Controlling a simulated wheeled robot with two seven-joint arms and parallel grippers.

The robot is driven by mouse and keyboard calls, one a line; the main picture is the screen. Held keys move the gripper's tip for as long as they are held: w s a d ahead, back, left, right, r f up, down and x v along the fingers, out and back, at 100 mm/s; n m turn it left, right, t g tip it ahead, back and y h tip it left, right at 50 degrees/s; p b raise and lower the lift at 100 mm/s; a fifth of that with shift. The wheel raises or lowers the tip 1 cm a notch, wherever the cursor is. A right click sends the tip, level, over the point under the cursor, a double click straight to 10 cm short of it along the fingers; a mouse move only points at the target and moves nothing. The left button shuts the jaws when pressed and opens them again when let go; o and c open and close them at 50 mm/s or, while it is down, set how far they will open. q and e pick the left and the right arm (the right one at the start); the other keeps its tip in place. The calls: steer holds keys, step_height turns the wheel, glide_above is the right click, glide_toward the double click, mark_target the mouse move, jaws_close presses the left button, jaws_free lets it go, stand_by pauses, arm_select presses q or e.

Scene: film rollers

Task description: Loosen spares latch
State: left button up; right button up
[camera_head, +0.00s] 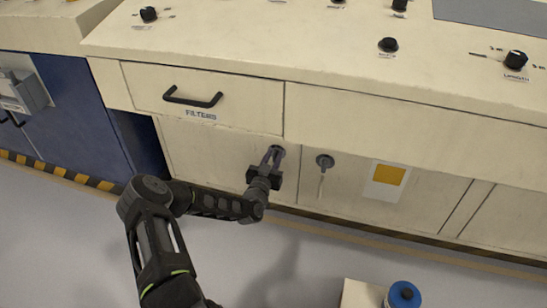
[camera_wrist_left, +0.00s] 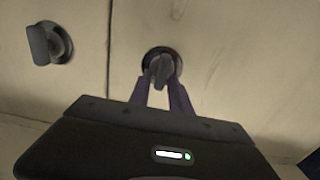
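Two dark round latches sit on the cream cabinet doors below the drawer. My left gripper (camera_head: 271,157) is at the left latch (camera_head: 279,150) in the head view, its fingers pointing at the cabinet front. In the left wrist view, the two fingers of my left gripper (camera_wrist_left: 161,78) stand on either side of this latch's grip (camera_wrist_left: 160,66) and appear closed on it. The other latch (camera_head: 325,160) is free; it also shows in the left wrist view (camera_wrist_left: 47,44). I see no readable spares label. My right gripper is out of view.
The filters drawer (camera_head: 205,95) with a black handle is shut above the left latch. The counter (camera_head: 250,40) with knobs overhangs the doors. A blue-topped object (camera_head: 403,295) stands at the bottom. The grey floor (camera_head: 80,240) is clear at left.

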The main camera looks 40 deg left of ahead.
arm_select(q)
jaws_close()
steer(key=shift+n, duration=0.4)
steer(key=n, duration=0.1)
steer(key=n+b, duration=0.1)
steer(key=n, duration=0.1)
steer(key=shift+a+f+b, duration=0.1)
steer(key=shift+a+b, duration=0.15)
steer(key=shift+b, duration=0.05)
steer(key=n+b, duration=0.1)
steer(key=n, duration=0.3)
steer(key=n+b, duration=0.1)
steer(key=n, duration=0.3)
steer(key=a+f+n+b, duration=0.1)
steer(key=n+b, duration=0.1)
steer(key=n, duration=0.2)
steer(key=shift+s+n, duration=0.25)
steer(key=shift+n, duration=0.15)
